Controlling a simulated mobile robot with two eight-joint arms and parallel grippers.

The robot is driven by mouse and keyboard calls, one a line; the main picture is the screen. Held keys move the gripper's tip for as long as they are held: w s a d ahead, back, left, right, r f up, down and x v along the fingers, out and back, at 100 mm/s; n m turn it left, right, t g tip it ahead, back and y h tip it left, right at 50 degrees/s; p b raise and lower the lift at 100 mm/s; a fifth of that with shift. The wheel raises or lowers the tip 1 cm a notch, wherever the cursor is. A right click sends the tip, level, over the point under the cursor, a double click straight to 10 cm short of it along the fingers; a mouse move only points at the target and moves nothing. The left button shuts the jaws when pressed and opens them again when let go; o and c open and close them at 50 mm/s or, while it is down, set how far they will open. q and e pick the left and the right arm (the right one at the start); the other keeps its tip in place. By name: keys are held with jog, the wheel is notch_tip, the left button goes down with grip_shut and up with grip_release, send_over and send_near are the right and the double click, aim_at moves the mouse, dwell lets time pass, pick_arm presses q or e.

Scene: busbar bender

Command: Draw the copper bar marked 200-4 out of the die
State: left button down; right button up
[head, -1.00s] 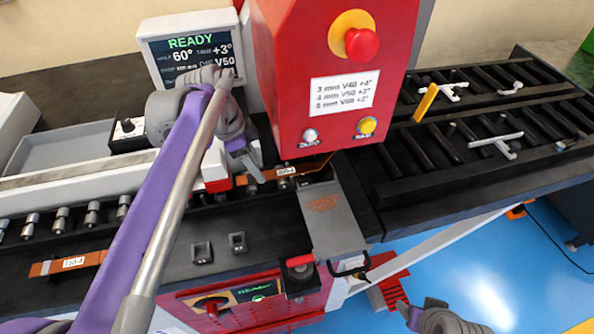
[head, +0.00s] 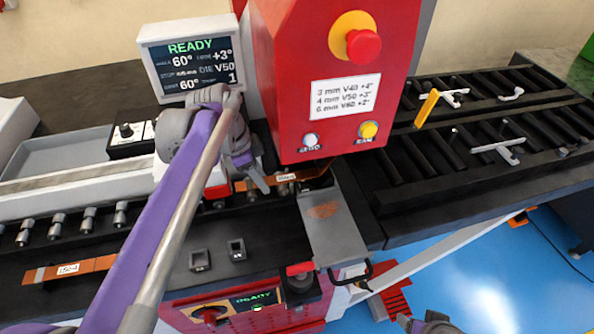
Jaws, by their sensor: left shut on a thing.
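A copper bar with a white label (head: 287,177) lies in the die slot below the red press head, its label too small to read surely. Its right part goes under the head beside the grey plate, where a raised copper edge shows. My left gripper (head: 257,184) reaches in from the left and is shut on the bar just left of the label; its fingertips partly hide the bar. My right gripper (head: 432,324) shows only as a grey piece at the bottom edge; its fingers are out of frame.
Another copper bar labelled 150-4 (head: 68,269) lies at front left. The red press head (head: 335,80) rises close to the right of my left gripper. A grey plate with a handle (head: 338,225) is in front of the head. A roller rack (head: 480,130) stands at right.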

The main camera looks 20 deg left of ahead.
pick_arm(q)
jog(key=shift+r, duration=0.1)
pick_arm(e)
jog(key=shift+r, duration=0.1)
pick_arm(q)
jog(key=shift+r+p, duration=0.95)
jog(key=shift+r, duration=0.3)
pick_arm(e)
jog(key=shift+w+r, duration=0.15)
jog(key=shift+r, duration=0.35)
jog(key=shift+w+r, duration=0.15)
jog(key=shift+r, duration=0.35)
